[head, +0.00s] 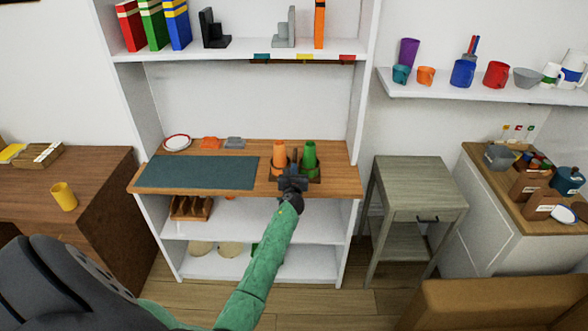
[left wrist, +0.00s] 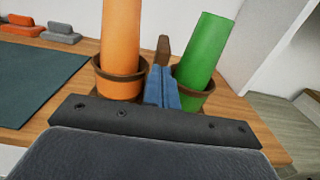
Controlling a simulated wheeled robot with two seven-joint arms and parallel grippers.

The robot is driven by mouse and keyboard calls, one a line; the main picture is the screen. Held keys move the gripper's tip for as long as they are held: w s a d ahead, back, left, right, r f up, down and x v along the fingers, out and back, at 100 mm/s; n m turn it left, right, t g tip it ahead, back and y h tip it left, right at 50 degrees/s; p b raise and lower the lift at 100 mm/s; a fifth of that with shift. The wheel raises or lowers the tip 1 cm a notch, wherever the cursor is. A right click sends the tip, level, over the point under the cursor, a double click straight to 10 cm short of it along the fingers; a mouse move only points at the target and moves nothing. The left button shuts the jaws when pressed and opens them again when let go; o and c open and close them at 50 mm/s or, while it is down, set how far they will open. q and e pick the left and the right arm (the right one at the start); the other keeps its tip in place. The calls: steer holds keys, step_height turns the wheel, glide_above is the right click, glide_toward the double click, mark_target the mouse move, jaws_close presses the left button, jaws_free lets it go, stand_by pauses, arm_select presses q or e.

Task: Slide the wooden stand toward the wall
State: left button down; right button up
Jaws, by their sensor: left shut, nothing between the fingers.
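The wooden stand (head: 315,179) is a dark brown holder on the wooden shelf board (head: 345,181). An orange tumbler (head: 279,155) stands in its left ring and a green tumbler (head: 309,158) in its right ring. In the left wrist view its rings (left wrist: 208,92) and a short brown post (left wrist: 163,48) between the tumblers show. My left gripper (head: 291,182) is at the stand's front; its blue fingers (left wrist: 161,80) are shut and empty, between the two rings and in front of the post. I cannot tell whether they touch it. My right gripper is not in view.
A dark teal mat (head: 200,173) lies left of the stand. The white back wall (head: 240,100) rises behind. A white side panel (head: 362,90) stands to the right.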

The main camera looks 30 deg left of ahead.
mark_target(295, 148)
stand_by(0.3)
arm_select(q)
steer(key=shift+w+a, duration=0.1)
steer(key=shift+w, duration=0.1)
steer(key=b+x, duration=0.2)
steer(key=x, duration=0.5)
steer(key=shift+w+a+f+b, duration=0.1)
steer(key=shift+w+f+b, duration=0.05)
steer(key=shift+b, duration=0.2)
steer(key=b+x, duration=0.2)
steer(key=x, duration=0.4)
steer(key=shift+w+a+r+b, duration=0.2)
steer(key=shift+w+r+b, duration=0.05)
steer(key=shift+w+b, duration=0.1)
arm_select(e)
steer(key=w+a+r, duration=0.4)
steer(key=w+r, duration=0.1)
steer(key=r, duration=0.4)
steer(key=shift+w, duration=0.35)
arm_select(q)
steer(key=shift+s+f, duration=0.1)
